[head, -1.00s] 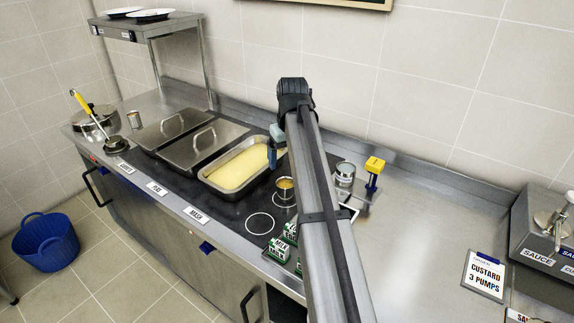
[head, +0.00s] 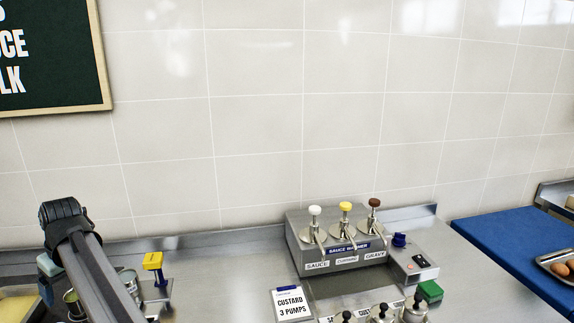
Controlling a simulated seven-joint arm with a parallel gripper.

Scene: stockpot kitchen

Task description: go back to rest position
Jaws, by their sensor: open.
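My arm rises from the bottom left of the head view, and its dark end joint stands in front of the wall's foot. My gripper (head: 45,291) hangs on the far left side of the arm, with a blue finger pointing down. It is open, and I see nothing held in it. It is partly hidden behind the arm. It hangs beside the pan of yellow food (head: 18,306), which is cut by the left edge. I cannot tell its height above the pan.
A can (head: 128,280) and a yellow-topped stand (head: 153,262) are close right of my arm. A sauce warmer (head: 345,262) with several pumps and a custard card (head: 291,304) stand further right. A blue counter (head: 515,240) holds a tray of eggs.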

